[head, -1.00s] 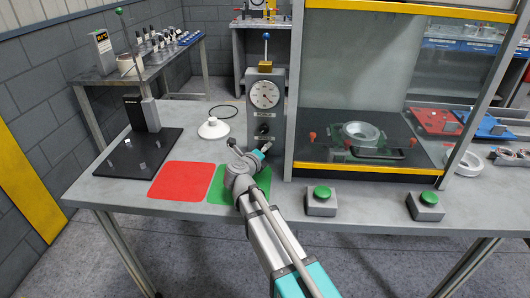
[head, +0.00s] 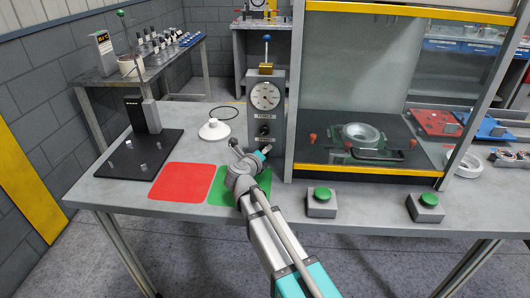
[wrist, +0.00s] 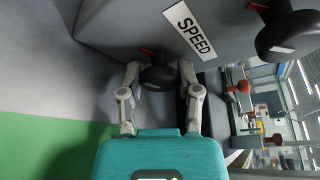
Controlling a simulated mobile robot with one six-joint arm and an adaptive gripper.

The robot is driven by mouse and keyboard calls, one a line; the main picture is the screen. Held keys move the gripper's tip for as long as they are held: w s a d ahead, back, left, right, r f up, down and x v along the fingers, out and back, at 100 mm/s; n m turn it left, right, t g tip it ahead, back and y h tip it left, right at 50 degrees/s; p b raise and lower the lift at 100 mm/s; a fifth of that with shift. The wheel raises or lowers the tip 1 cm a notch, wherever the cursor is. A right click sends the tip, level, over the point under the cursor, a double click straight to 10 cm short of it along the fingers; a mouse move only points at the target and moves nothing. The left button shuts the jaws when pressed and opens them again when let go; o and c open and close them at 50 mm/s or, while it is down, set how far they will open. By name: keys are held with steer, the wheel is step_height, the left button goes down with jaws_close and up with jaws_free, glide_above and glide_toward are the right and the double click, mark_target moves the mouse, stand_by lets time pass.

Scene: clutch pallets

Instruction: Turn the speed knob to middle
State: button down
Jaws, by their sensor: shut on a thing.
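The grey machine box with a round white dial (head: 265,96) stands on the bench in the head view. In the wrist view, the black speed knob (wrist: 160,77) sits beside the white SPEED label (wrist: 189,30) and has a red pointer mark. My gripper (wrist: 159,70) is shut on this knob, one finger on each side. In the head view, my gripper and wrist cover the lower front of the box and hide the speed knob. A second black knob (wrist: 288,36) with a red mark is at the upper right of the wrist view.
A glass-fronted cabinet (head: 375,8) with yellow edges stands close to the right of the box. Green buttons (head: 321,194) are in front of it. Red (head: 181,183) and green mats lie on the bench at the left, with a white cone-shaped part (head: 214,131) behind.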

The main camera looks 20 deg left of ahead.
steer(key=m+g+y+p, duration=0.1)
steer(key=m+y+p, duration=0.1)
steer(key=m, duration=0.1)
steer(key=shift+d+m, duration=0.15)
steer(key=shift+m, duration=0.25)
steer(key=m+y, duration=0.1)
steer(key=m, duration=0.1)
steer(key=m+g+y+p, duration=0.1)
steer(key=m, duration=0.1)
steer(key=shift+s+f+g+y, duration=0.1)
steer(key=shift+g+y, duration=0.2)
stand_by(0.3)
steer(key=c, duration=0.6)
jaws_free()
steer(key=shift+a, duration=0.2)
